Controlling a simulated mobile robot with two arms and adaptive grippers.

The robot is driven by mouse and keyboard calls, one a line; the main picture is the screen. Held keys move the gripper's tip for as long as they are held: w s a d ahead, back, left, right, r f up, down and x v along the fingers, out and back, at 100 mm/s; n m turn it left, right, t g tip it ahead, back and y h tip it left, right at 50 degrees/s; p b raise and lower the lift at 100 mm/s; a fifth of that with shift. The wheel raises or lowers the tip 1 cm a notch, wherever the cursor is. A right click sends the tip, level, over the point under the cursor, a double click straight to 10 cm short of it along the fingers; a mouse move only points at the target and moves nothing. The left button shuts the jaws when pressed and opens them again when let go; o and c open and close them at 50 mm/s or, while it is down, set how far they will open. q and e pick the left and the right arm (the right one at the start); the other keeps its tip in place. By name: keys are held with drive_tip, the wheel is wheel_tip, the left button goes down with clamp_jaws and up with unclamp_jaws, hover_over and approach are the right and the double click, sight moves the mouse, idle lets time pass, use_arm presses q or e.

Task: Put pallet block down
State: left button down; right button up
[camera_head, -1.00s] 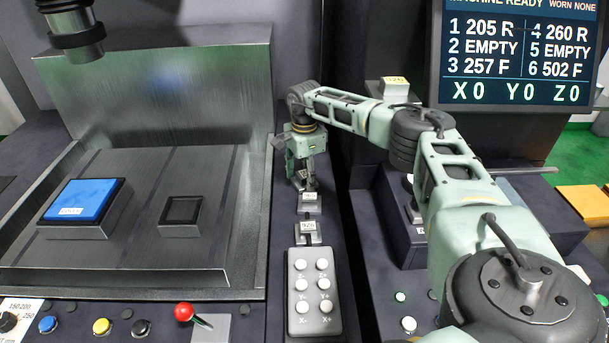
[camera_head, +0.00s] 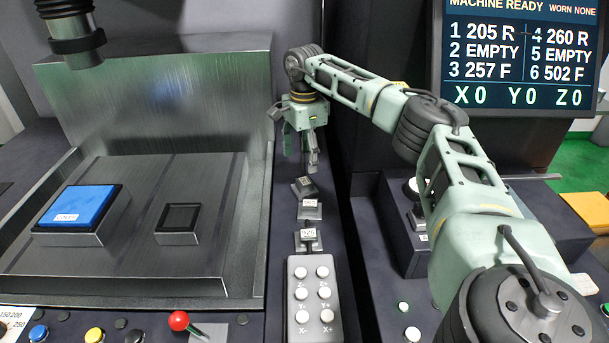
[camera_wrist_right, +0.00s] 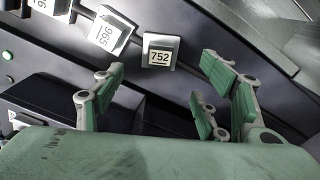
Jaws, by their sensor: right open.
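My right gripper (camera_head: 301,165) is open and empty over the narrow ledge beside the machine tank. Just below its fingers in the head view is a small dark block (camera_head: 305,187), turned out of line with the others. In the right wrist view a grey block labelled 752 (camera_wrist_right: 160,56) stands on the ledge beyond the open fingers (camera_wrist_right: 150,105), apart from them. A block with a label reading like 596 (camera_wrist_right: 108,36) is beside it. Two labelled blocks (camera_head: 310,210) (camera_head: 308,239) stand nearer in the row. My left gripper is not in view.
The metal tank (camera_head: 150,275) at left holds a blue-topped block (camera_head: 75,206) and a small dark-topped block (camera_head: 180,217). A button pad (camera_head: 313,300) lies in front of the row. A red-knobbed lever (camera_head: 178,320) is at the front. A screen (camera_head: 520,55) stands at right.

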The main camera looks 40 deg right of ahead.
wheel_tip(320, 180, up, 2)
drive_tip(key=shift+r, duration=0.1)
drive_tip(key=shift+o, duration=0.4)
drive_tip(key=shift+b, duration=0.35)
drive_tip(key=b, duration=0.3)
hover_over(305, 180)
drive_tip(key=f, duration=0.4)
drive_tip(key=shift+w+f, duration=0.25)
drive_tip(key=shift+f, duration=0.25)
drive_tip(key=f, duration=0.2)
drive_tip(key=f+p, duration=0.1)
drive_tip(key=f, duration=0.1)
drive_tip(key=f+p, duration=0.1)
drive_tip(key=f, duration=0.1)
drive_tip(key=shift+s+a, duration=0.1)
drive_tip(key=shift+s, duration=0.25)
drive_tip(key=shift+f, duration=0.35)
drive_tip(key=shift+c, duration=0.3)
drive_tip(key=shift+w+r, duration=0.1)
drive_tip(key=c, duration=1.6)
